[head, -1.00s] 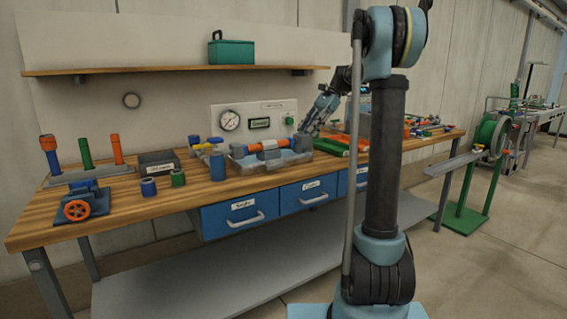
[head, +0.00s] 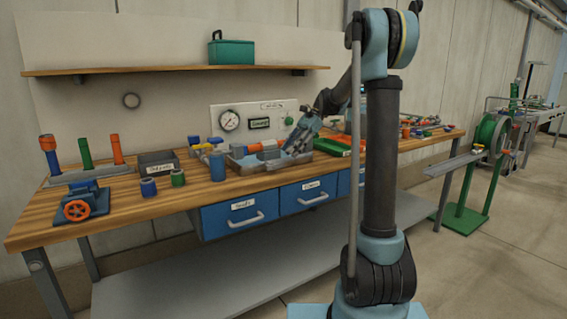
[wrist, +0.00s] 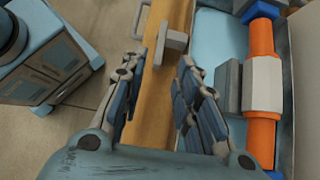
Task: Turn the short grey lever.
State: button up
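My gripper (wrist: 160,95) is open and empty in the wrist view, with bare wooden bench top between its fingers. In the head view my gripper (head: 291,152) hangs low over the right part of a grey-blue tray (head: 237,168). An orange pipe (wrist: 262,38) with a white middle body (wrist: 262,84) lies in the tray, right of my fingers. A short dark-grey piece (wrist: 234,87) sticks out from this body towards my right finger. A light-grey T-shaped piece (wrist: 171,44) lies ahead of the fingertips at the bench edge. I cannot tell which grey piece is the lever.
A pressure gauge (head: 229,121) sits on the panel behind the tray. A blue cylinder (head: 217,167) stands left of the tray. Blue drawers (head: 240,213) with protruding handles are below the bench top. The bench's front left has free wood.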

aim_at(283, 160)
jog(key=shift+x, duration=3.1)
grip_shut()
